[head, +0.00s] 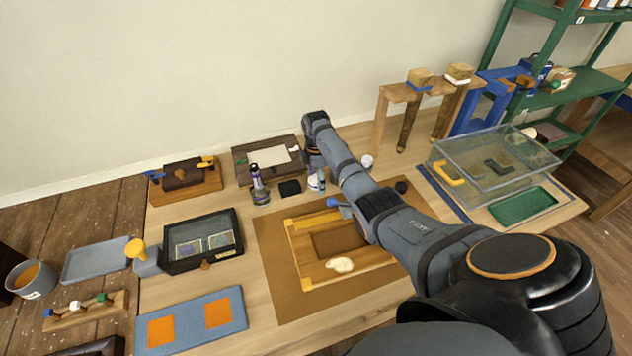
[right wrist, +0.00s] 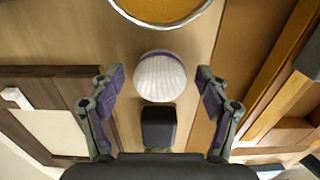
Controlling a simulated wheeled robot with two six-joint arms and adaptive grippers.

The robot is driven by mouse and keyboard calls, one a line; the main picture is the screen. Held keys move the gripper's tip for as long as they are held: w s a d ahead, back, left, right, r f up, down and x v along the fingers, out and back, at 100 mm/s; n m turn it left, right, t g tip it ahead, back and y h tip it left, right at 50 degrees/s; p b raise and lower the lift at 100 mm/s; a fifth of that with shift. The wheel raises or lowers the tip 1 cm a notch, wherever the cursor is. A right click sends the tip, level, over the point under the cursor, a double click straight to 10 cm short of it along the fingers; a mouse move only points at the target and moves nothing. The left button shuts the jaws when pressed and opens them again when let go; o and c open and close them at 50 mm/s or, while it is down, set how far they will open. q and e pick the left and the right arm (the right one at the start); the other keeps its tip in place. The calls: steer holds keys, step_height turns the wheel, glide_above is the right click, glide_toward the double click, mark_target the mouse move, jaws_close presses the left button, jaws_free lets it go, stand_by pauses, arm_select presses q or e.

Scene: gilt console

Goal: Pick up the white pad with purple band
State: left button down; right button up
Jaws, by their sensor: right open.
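The white pad with purple band (right wrist: 160,76) lies on the wooden table in the right wrist view. Its ribbed white round face shows, with purple along its edge. My right gripper (right wrist: 159,73) is open, with one finger on each side of the pad and a gap to both. In the head view, my right gripper (head: 316,178) points down near the back of the table, and it largely hides the pad; I cannot tell from these views how high the fingers are above it. My left gripper is not in view.
A black block (right wrist: 158,125) is close beside the pad. A round orange-topped thing (right wrist: 165,8) is on its other side. A purple-and-white bottle (head: 258,185), a dark frame (head: 243,172) and a wooden frame (head: 300,262) stand or lie nearby. A clear case (head: 490,165) is at right.

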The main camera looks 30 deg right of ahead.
steer(key=shift+c, duration=0.4)
steer(key=shift+r, duration=0.1)
steer(key=c, duration=1)
steer(key=shift+o, duration=0.2)
steer(key=shift+r, duration=0.55)
steer(key=shift+w+r+b, duration=0.1)
steer(key=shift+r+b, duration=0.3)
steer(key=shift+r, duration=0.4)
steer(key=s+a+r+p, duration=0.6)
steer(key=s+r+p, duration=0.3)
steer(key=s, duration=0.4)
steer(key=shift+r, duration=0.65)
